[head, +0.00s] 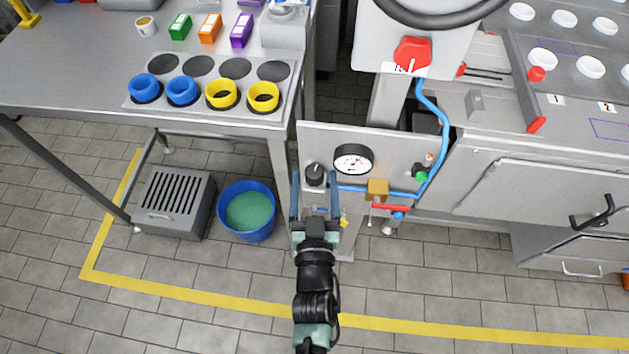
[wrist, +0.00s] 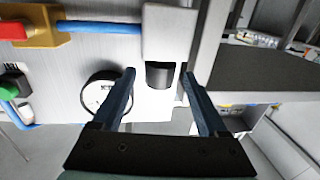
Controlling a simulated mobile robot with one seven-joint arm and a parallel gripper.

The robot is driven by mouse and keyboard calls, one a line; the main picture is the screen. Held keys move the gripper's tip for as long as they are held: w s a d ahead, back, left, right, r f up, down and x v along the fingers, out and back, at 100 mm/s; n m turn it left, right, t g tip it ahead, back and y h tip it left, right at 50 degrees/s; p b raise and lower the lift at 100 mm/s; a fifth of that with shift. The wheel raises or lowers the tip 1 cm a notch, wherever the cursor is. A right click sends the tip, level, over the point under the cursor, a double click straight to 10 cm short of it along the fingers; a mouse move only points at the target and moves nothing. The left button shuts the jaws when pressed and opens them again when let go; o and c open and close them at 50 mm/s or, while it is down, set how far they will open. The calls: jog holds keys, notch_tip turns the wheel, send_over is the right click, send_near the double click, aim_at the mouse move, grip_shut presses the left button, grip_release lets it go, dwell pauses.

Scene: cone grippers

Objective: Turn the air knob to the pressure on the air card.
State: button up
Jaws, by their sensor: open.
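The black air knob (head: 315,173) sits on the metal panel (head: 400,146), left of a round white gauge (head: 353,160). The gauge needle is too small to read. In the wrist view the knob (wrist: 160,75) shows as a dark cylinder under a grey body, with the gauge (wrist: 98,94) partly behind a finger. My gripper (head: 315,182) is open and empty, its blue fingers on either side of the knob in the picture. In the wrist view the gripper (wrist: 159,75) has a gap on both sides of the knob. I cannot make out an air card.
A blue hose (head: 444,130) and brass block (head: 377,188) lie right of the gauge, above a red lever (head: 390,207). A blue bucket (head: 248,222) stands on the floor to the left. The steel table (head: 60,75) is at upper left.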

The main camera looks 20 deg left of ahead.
grip_shut()
dwell(0.3)
jog(key=n+y+p, duration=0.1)
jog(key=p, duration=0.1)
jog(key=shift+d+r+g+p, duration=0.15)
jog(key=shift+g+p, duration=0.15)
jog(key=shift+p, duration=0.05)
jog(key=shift+w+y, duration=0.1)
jog(key=shift+y, duration=0.3)
jog(key=shift+d+n+g+y+p, duration=0.15)
jog(key=shift+n+g+y+p, duration=0.2)
jog(key=shift+n+g+y, duration=0.5)
grip_release()
